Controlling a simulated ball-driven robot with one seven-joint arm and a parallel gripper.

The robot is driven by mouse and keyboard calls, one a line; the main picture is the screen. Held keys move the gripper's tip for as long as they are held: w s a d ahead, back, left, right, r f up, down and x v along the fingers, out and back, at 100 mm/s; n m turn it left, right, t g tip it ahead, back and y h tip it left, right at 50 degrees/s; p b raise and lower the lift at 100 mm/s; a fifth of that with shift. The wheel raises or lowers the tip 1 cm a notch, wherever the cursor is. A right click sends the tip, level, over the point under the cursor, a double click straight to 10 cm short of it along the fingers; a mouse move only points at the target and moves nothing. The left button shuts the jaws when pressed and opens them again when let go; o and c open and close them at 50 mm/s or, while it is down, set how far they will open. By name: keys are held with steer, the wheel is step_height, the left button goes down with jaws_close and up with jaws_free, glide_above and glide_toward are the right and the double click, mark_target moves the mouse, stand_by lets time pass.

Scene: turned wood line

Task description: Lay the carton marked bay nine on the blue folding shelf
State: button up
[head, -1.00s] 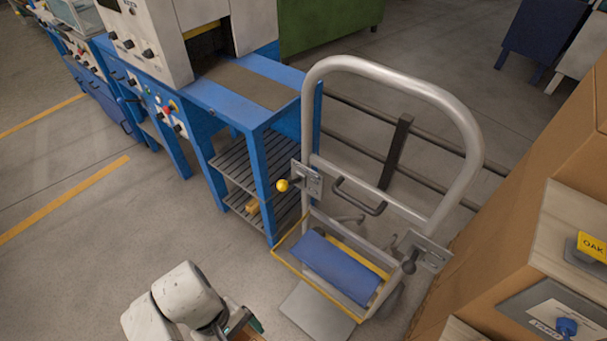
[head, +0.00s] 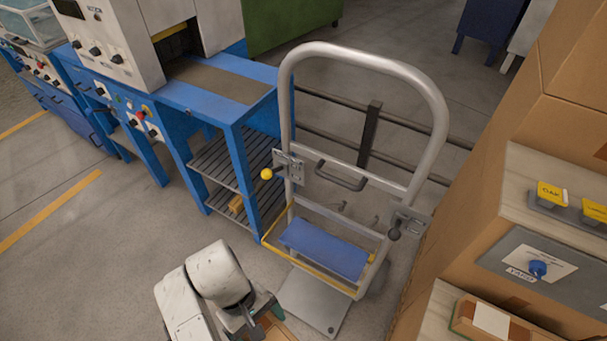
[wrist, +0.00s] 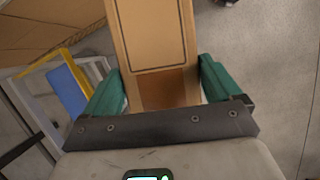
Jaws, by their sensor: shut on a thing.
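My gripper (wrist: 160,95) is shut on a brown carton (wrist: 150,35), with a green finger against each side of it in the wrist view. No bay marking can be read on the part of the carton that shows. In the head view my gripper (head: 262,318) is at the bottom edge, in front of the trolley, and the carton is mostly cut off there. The blue folding shelf (head: 322,248) lies folded out flat, low on the grey tubular trolley, and looks bare. It also shows at the left of the wrist view (wrist: 67,92), apart from the carton.
The trolley's tall grey hoop (head: 436,130) rises behind the shelf, with a yellow-edged frame and a grey toe plate (head: 312,300) low down. Stacked cardboard boxes (head: 480,190) crowd the right. A blue machine bench (head: 225,105) stands left. Floor at left is clear.

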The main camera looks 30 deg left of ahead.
steer(key=w+d+r+m+g+y, duration=0.15)
steer(key=w+d+m, duration=0.35)
steer(key=w+d, duration=0.5)
steer(key=w+d+m+g+y, duration=0.1)
steer(key=w+d+m, duration=0.2)
steer(key=d, duration=1)
steer(key=w+d+m+y, duration=0.2)
steer(key=d+m, duration=0.4)
steer(key=d, duration=0.7)
steer(key=shift+w+d+f+g, duration=0.25)
steer(key=shift+w+f+g, duration=0.15)
steer(key=shift+w, duration=0.25)
